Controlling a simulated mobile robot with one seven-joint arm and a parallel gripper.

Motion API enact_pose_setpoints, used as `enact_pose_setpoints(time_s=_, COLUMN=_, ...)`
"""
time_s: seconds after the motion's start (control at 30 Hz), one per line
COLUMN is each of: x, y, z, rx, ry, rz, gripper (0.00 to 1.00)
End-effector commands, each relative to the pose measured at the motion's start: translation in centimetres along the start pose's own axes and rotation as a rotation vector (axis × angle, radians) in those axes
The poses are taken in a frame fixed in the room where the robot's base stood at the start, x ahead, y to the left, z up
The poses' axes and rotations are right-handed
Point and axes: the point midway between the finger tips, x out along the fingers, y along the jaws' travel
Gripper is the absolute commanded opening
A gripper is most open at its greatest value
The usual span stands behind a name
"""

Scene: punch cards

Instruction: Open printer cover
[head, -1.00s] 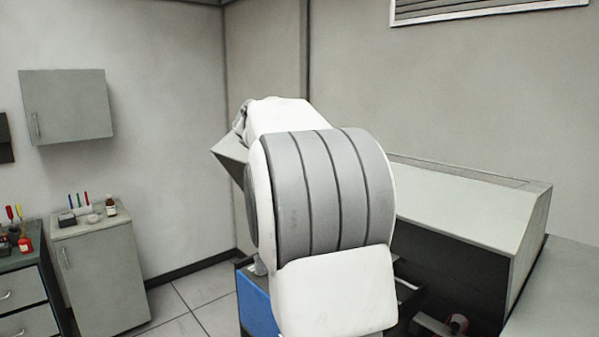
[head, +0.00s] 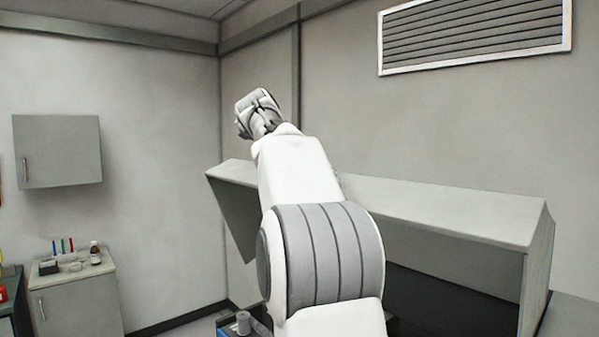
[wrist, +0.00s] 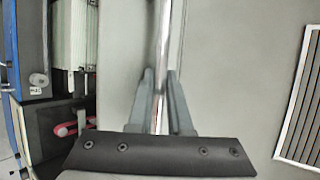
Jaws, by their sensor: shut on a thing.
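The printer cover (head: 450,213) is a long pale grey hood, tilted up, with a dark opening beneath its front edge in the head view. In the wrist view its pale panel (wrist: 120,60) lies behind my fingers. My gripper (wrist: 160,75) is shut on a thin shiny metal bar (wrist: 163,30) at the cover, probably its handle. In the head view my arm stretches over the cover, and my fingertips and the bar are hidden.
The printer's inside, with red parts (wrist: 72,128), shows at the left of the wrist view. A wall vent (head: 475,35) is above the cover. A wall cabinet (head: 57,150) and a low cabinet with small bottles (head: 80,295) stand at the left.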

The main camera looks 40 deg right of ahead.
Motion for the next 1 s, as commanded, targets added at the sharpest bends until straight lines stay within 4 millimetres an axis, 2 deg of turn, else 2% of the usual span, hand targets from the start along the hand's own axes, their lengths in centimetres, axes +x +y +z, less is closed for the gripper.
enact_pose_setpoints(time_s=0.4, x=0.14, y=0.05, z=-0.17, rx=0.000, ry=0.007, rz=0.005, gripper=0.00)
enact_pose_setpoints(time_s=0.43, x=0.14, y=0.05, z=-0.17, rx=0.000, ry=0.007, rz=0.005, gripper=0.19)
enact_pose_setpoints(time_s=0.6, x=0.11, y=0.06, z=-0.12, rx=0.000, ry=0.006, rz=0.005, gripper=0.47)
enact_pose_setpoints(time_s=1.0, x=-0.49, y=0.06, z=0.01, rx=0.000, ry=0.002, rz=0.004, gripper=0.47)
